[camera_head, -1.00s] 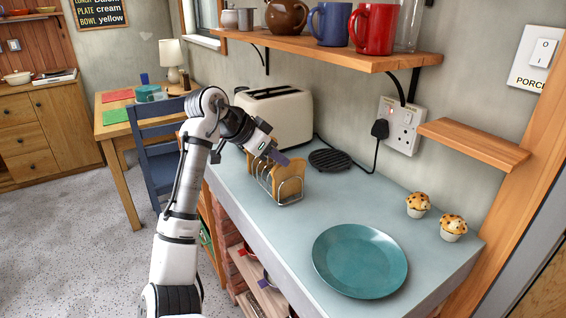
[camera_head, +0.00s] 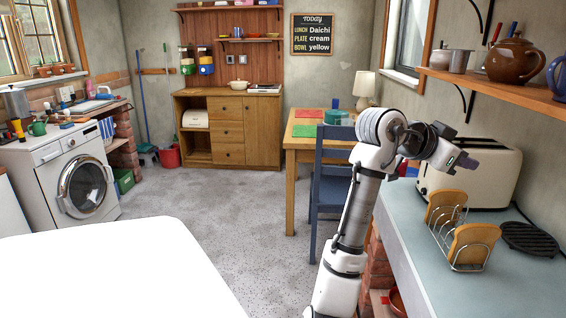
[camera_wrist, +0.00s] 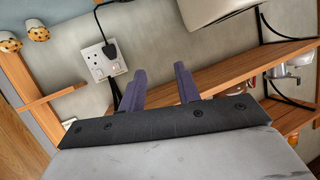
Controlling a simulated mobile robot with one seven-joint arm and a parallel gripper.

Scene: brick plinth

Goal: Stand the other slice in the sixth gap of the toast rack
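The wire toast rack (camera_head: 452,238) stands on the worktop, holding two brown slices upright. One slice (camera_head: 445,206) is at the far end and the other (camera_head: 472,246) at the near end, with empty gaps between them. I cannot count the exact gap of each. My gripper (camera_head: 488,143) is raised above the rack, in front of the toaster and apart from both slices. In the wrist view its two purple fingers (camera_wrist: 160,72) are apart with nothing between them. The rack is not in the wrist view.
The cream toaster (camera_head: 485,185) stands behind the rack, and a black trivet (camera_head: 530,239) lies to its right. A wooden shelf (camera_head: 500,88) with pots overhangs the worktop. The wrist view shows a wall socket (camera_wrist: 103,62) and two muffins (camera_wrist: 22,38).

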